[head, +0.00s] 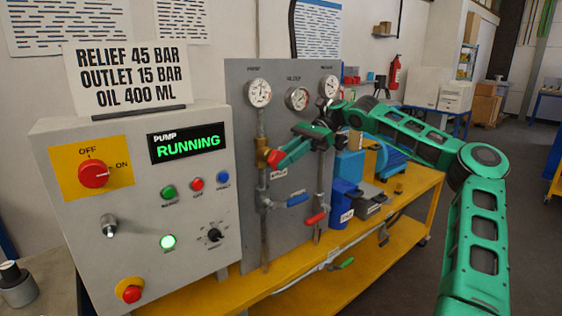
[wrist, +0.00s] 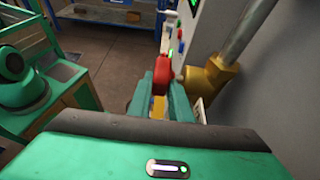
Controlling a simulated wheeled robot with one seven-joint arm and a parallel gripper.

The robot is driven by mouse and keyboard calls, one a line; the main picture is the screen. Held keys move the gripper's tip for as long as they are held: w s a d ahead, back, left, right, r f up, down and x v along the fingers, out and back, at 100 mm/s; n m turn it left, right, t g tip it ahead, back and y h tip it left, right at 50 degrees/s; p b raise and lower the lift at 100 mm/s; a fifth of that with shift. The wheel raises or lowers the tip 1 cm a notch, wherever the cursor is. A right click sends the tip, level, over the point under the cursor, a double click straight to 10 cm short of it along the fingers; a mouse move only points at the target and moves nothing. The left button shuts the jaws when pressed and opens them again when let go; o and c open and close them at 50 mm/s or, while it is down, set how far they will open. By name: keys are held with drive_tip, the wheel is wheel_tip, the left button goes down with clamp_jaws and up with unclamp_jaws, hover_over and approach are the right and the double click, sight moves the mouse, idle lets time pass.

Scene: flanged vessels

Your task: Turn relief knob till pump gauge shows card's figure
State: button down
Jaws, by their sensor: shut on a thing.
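The card (head: 128,75) on top of the control cabinet reads "RELIEF 45 BAR, OUTLET 15 BAR, OIL 400 ML". The leftmost gauge (head: 259,93) on the grey panel is the pump gauge by its position; its label and needle are too small to read surely. Below it, a brass valve body (head: 262,145) on the pipe carries the red relief knob (head: 276,159). My gripper (head: 285,154) is shut on the red knob, coming from the right. In the wrist view the red knob (wrist: 162,72) sits between my two fingertips, with the brass valve (wrist: 205,80) beside it.
The cabinet display (head: 187,143) reads "PUMP RUNNING". Two more gauges (head: 297,98) (head: 330,87) are on the panel. A blue-handled valve (head: 297,200) and a red-handled one (head: 315,218) sit below the knob. Blue containers (head: 343,200) stand on the yellow bench at right.

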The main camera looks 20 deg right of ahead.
drive_tip(key=shift+w+f, duration=0.15)
idle(0.4)
drive_tip(key=c, duration=1.9)
unclamp_jaws()
drive_tip(key=shift+w, duration=0.1)
drive_tip(key=shift+d, duration=0.25)
drive_tip(key=v, duration=1)
drive_tip(key=shift+d, duration=0.25)
drive_tip(key=shift+w+f, duration=0.1)
drive_tip(key=shift+w, duration=0.05)
